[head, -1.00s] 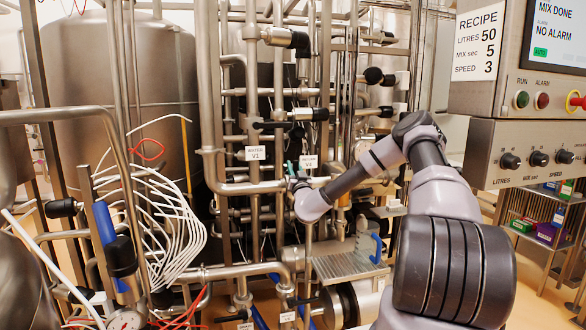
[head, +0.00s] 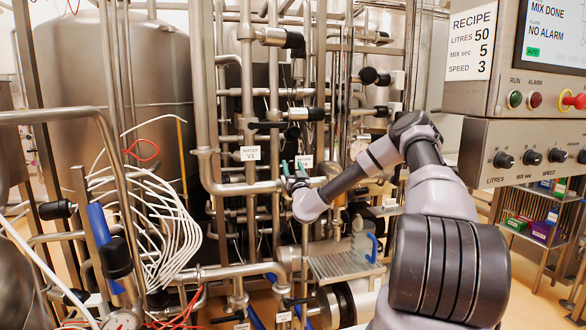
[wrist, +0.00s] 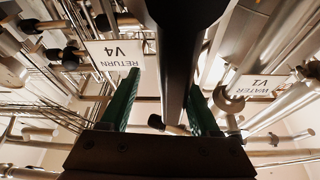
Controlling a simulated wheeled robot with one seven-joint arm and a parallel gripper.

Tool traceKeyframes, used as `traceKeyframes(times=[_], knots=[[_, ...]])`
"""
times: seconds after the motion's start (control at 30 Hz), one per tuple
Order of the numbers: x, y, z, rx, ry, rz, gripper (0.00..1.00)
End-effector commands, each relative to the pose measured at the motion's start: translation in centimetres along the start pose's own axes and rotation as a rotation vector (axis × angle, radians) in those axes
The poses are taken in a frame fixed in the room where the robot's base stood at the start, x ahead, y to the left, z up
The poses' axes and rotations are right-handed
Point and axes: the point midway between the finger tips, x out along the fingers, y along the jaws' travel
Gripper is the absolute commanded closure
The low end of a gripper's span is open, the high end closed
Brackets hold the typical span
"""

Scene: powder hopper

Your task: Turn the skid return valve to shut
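The return valve's white tag, RETURN V4 (wrist: 115,53), shows upside down at the upper left of the wrist view. In the head view the V4 tag (head: 305,161) is partly covered by my gripper (head: 293,167). A long black bar with a rounded end, apparently the valve handle (wrist: 177,65), runs down the middle of the wrist view. My gripper (wrist: 163,108) has its green fingers apart, one on each side of the bar in the picture. The bar lies closer to the right finger. I cannot tell whether they touch. The valve body is hidden.
The WATER V1 tag (head: 250,153) and its pipe are just left of my gripper. Steel pipes and black-handled valves crowd around it. White hoses (head: 160,235) hang at the left. A control panel (head: 530,150) stands at the right. A metal grated tray (head: 340,266) is below.

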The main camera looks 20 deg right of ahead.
Motion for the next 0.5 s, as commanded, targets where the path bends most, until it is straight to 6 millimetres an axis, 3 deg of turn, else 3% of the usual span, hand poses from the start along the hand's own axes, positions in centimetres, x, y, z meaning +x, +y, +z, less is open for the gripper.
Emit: traceKeyframes(times=[0.27,0.5], knots=[[-1.1,0.0,0.1,0.000,-0.001,-0.001,0.43],[-5.8,0.1,0.1,0.003,-0.005,0.001,0.43]])
